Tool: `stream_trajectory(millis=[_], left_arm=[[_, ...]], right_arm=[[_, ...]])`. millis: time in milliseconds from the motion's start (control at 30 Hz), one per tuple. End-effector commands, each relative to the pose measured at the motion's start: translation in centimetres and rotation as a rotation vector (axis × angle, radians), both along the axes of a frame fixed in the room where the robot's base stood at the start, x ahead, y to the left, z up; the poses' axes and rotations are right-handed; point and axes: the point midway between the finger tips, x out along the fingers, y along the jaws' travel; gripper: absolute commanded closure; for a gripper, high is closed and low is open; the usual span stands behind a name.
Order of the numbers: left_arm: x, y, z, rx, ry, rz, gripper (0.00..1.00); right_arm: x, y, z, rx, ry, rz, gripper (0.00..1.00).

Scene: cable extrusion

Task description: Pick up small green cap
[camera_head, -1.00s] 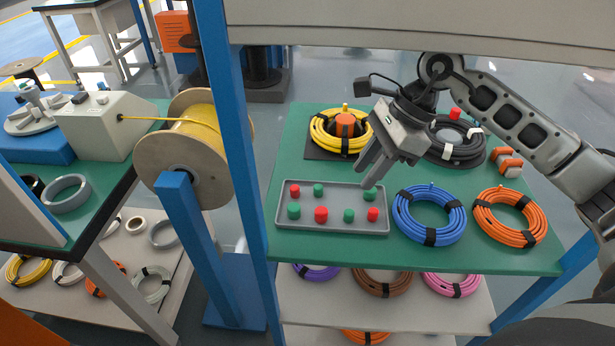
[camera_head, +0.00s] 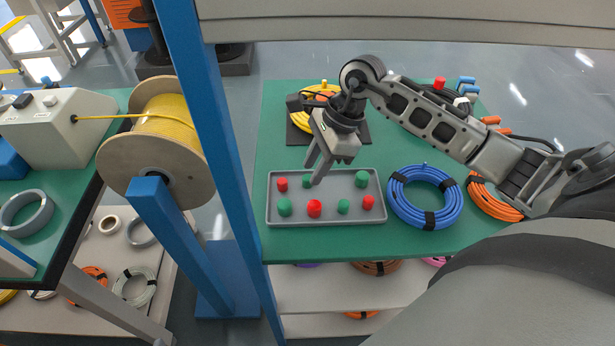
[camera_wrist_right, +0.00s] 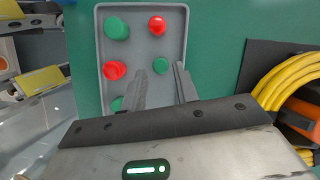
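A grey tray (camera_head: 376,221) on the green table holds several red and green caps. One small green cap (camera_head: 306,181) is in the far row, beneath my right gripper (camera_head: 312,175). Another small green cap (camera_head: 343,206) is in the near row. Larger green caps are at the near left (camera_head: 285,207) and far right (camera_head: 361,179). I cannot tell the exact height of the fingertips. My left gripper is not in view.
Red caps (camera_head: 315,208) stand close to the green ones. A blue cable coil (camera_head: 426,197) lies right of the tray, an orange coil (camera_head: 494,203) beyond it. A yellow coil (camera_head: 310,122) lies behind. A blue post (camera_head: 222,130) rises left of the table.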

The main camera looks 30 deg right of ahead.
Motion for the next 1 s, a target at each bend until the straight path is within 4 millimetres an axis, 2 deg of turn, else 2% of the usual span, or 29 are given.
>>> stream_trajectory(millis=[167, 433, 533, 567, 867, 1000], left_arm=[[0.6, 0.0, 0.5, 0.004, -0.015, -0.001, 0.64], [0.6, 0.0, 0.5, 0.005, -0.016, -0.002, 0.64], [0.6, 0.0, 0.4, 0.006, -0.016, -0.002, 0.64], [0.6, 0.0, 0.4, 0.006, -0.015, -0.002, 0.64], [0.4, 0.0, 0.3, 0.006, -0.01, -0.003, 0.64], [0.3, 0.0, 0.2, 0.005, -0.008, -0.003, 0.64]], right_arm=[[0.2, 0.8, -1.9, 0.001, 0.001, 0.0, 0.7], [0.3, 0.9, -2.2, 0.0, 0.0, 0.001, 0.7], [0.3, 0.9, -2.2, 0.0, 0.0, 0.001, 0.98], [0.3, 0.9, -2.2, 0.0, 0.0, 0.001, 1.0], [0.3, 0.9, -2.0, 0.0, -0.001, 0.001, 1.0], [0.4, 0.8, -0.4, -0.002, -0.007, 0.001, 1.0]])
